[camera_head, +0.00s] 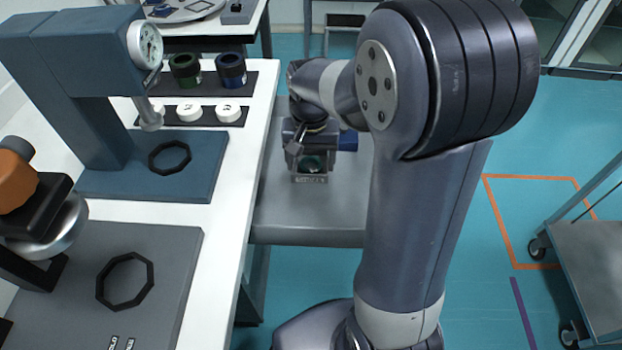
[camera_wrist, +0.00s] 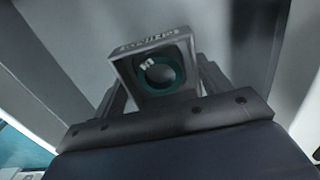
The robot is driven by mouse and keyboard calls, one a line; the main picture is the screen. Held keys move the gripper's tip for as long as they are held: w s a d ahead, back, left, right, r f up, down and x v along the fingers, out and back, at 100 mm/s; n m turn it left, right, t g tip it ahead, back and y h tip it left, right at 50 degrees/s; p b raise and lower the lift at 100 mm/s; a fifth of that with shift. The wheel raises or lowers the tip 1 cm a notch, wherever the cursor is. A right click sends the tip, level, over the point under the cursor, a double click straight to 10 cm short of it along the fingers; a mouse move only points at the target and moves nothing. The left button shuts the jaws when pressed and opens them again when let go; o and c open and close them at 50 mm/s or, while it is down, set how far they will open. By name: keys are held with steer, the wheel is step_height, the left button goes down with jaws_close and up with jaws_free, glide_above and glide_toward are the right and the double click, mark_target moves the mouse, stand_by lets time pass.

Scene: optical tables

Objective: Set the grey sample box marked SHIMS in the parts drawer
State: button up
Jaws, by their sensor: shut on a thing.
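My gripper (camera_head: 311,166) is shut on a small grey open-topped box (camera_head: 309,179) and holds it over a grey surface. In the wrist view the grey box (camera_wrist: 128,72) sits between the two fingers, with a dark green ring inside it. A label runs along its rim, too small and blurred to read surely. The grey surface (camera_head: 305,220) beside the white table has a raised front edge; I cannot tell whether it is the parts drawer. The gap between box and surface is unclear. My arm hides its right part.
The white table (camera_head: 222,225) on the left carries a blue-grey press-like instrument (camera_head: 95,85), a green (camera_head: 185,72) and a blue (camera_head: 231,72) cylinder, and white discs. A grey cart (camera_head: 590,255) stands at right.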

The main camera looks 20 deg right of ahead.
mark_target(311, 189)
steer(key=shift+f+b, duration=0.65)
steer(key=shift+f, duration=2.95)
steer(key=shift+f, duration=0.2)
steer(key=o, duration=1.1)
step_height(311, 189, up, 12)
steer(key=shift+r+p, duration=0.2)
steer(key=shift+p, duration=1.05)
